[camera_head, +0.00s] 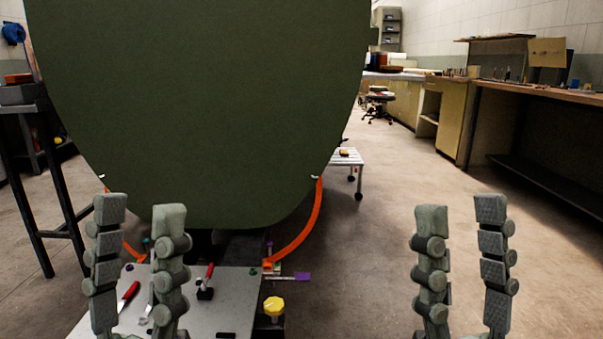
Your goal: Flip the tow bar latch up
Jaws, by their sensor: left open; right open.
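My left gripper (139,210) is open, fingers pointing up, at the lower left in front of the grey plate. My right gripper (462,210) is open and empty over bare floor at the lower right. A small red-handled lever on a black base (205,289) stands on the grey plate (235,310), right of my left gripper and apart from it. It may be the tow bar latch, but I cannot tell for certain. A red-handled tool (128,296) lies on the plate, partly behind the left fingers. No tow bar can be clearly made out.
A large dark green fuselage panel (205,100) fills the upper left, with an orange curved strap (306,228) below it. A yellow knob (274,307) stands at the plate's right edge. The floor (385,240) at centre right is clear.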

